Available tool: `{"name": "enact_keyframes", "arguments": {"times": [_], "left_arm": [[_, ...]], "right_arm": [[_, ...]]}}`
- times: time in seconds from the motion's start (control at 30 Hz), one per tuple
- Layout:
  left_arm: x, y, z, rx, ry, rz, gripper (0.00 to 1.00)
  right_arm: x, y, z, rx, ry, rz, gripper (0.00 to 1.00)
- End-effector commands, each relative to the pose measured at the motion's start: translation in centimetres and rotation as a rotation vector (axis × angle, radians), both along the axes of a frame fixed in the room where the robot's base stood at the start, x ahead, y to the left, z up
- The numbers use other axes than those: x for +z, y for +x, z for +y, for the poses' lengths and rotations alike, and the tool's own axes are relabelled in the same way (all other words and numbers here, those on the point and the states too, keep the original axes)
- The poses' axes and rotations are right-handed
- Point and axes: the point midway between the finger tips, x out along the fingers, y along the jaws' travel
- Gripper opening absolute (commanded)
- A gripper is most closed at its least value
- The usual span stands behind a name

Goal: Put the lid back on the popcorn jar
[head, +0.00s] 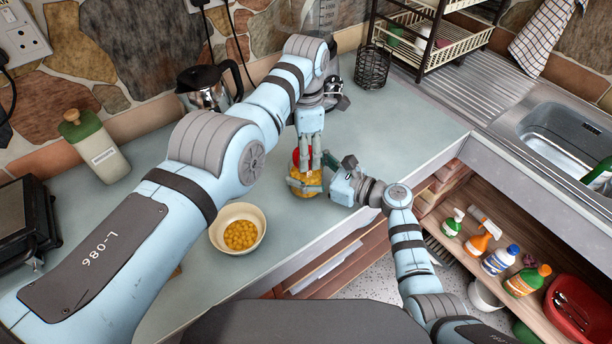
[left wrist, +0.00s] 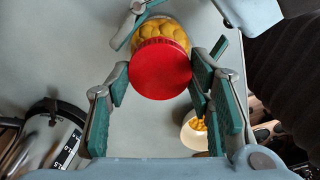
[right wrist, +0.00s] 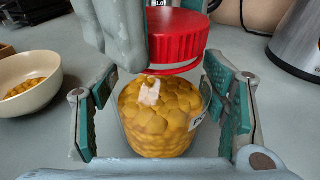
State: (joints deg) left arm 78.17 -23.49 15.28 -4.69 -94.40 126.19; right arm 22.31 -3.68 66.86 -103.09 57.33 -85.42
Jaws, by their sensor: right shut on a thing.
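The popcorn jar (head: 306,190) is clear and filled with yellow popcorn. It stands upright near the counter's front edge, and my right gripper (right wrist: 160,105) is shut around its sides. The red lid (head: 301,158) is just over the jar's mouth. In the right wrist view the lid (right wrist: 178,36) looks slightly tilted, with a narrow gap above a thin red ring; I cannot tell if it touches the jar. My left gripper (left wrist: 160,75) is shut on the lid from above, a finger at each side. A left finger hides part of the lid in the right wrist view.
A cream bowl of popcorn (head: 238,228) stands left of the jar. A kettle (head: 208,90), a green-topped bottle (head: 95,146) and a black wire holder (head: 373,67) stand farther back. A sink (head: 565,135) is at the right, above an open shelf with bottles.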

Motion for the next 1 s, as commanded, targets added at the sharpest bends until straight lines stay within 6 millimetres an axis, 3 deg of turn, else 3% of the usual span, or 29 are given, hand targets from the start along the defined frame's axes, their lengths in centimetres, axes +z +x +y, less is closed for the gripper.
{"name": "enact_keyframes", "arguments": {"times": [0.17,0.27,0.37,0.7,0.87,0.9,1.0], "left_arm": [[-0.02,-0.03,-0.01,-0.05,0.0,0.001,0.14],[-0.05,-0.05,-0.01,-0.263,0.001,0.002,0.14],[-0.06,-0.06,-0.04,-0.659,0.0,0.003,0.14],[-0.17,-0.15,-0.07,-2.351,0.0,0.002,0.14],[-0.24,-0.19,-0.07,-3.101,-0.002,0.0,0.14],[-0.26,-0.2,-0.06,3.03,0.002,0.0,0.14],[-0.29,-0.21,-0.06,2.748,0.003,0.002,0.14]], "right_arm": [[-0.16,-0.03,-0.03,0.0,-0.002,0.002,0.0],[-0.16,-0.03,-0.03,0.0,-0.002,0.002,0.0],[-0.16,-0.03,-0.03,0.0,-0.002,0.002,0.0],[-0.17,-0.03,-0.03,0.0,-0.002,0.002,0.0],[-0.18,-0.03,-0.03,-0.001,-0.003,0.003,0.0],[-0.18,-0.02,-0.03,-0.001,-0.003,0.003,0.0],[-0.18,-0.02,-0.03,-0.001,-0.003,0.003,0.0]]}}
